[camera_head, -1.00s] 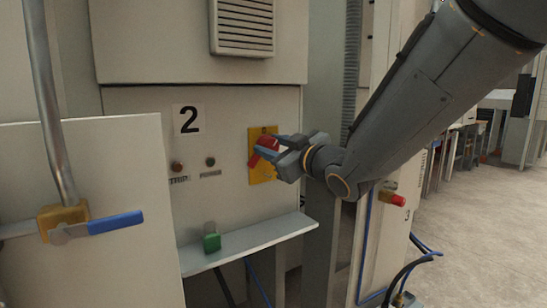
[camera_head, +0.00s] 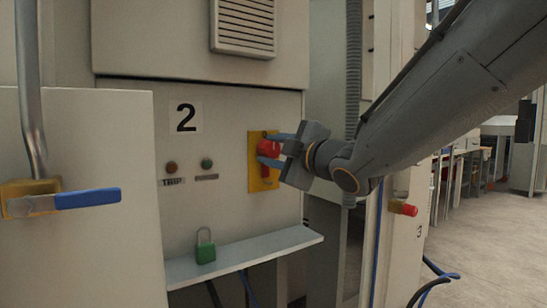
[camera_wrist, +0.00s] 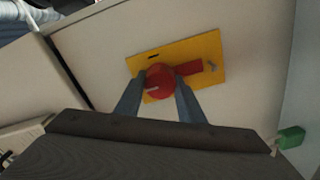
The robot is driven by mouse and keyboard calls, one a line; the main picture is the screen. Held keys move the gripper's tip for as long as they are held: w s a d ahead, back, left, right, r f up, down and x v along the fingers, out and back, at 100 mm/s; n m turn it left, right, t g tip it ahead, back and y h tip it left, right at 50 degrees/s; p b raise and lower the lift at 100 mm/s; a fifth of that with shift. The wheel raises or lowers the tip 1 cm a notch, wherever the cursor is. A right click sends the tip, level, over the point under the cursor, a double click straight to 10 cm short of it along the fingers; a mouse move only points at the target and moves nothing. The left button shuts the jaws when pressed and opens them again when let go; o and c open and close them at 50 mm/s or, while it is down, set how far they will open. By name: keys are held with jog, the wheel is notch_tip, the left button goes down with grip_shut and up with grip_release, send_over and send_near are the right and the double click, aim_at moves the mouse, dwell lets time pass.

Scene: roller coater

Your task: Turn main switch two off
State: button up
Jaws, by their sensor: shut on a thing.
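The switch marked 2 is a red rotary knob (camera_head: 267,147) on a yellow plate (camera_head: 256,180) on the pale cabinet front. Its red lever part (camera_head: 265,170) points down in the head view. In the wrist view the round red knob (camera_wrist: 160,84) shows with its lever (camera_wrist: 189,69) pointing right on the tilted yellow plate (camera_wrist: 207,47). My gripper (camera_head: 271,150) reaches in from the right, with one blue-grey finger above the knob and one below. In the wrist view the fingers (camera_wrist: 159,92) lie on either side of the knob, shut on it. They hide part of the knob's edge.
A black 2 label (camera_head: 186,117) and two small indicators (camera_head: 207,163) are left of the switch. A green padlock (camera_head: 205,250) stands on the shelf (camera_head: 240,258) below. A blue-handled lever (camera_head: 87,198) is at the left. Another red knob (camera_head: 403,208) sticks out on the right.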

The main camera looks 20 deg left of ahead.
dwell(0.5)
jog(key=o, duration=1)
jog(key=shift+s+a, duration=0.1)
jog(key=shift+o, duration=0.2)
jog(key=v, duration=0.8)
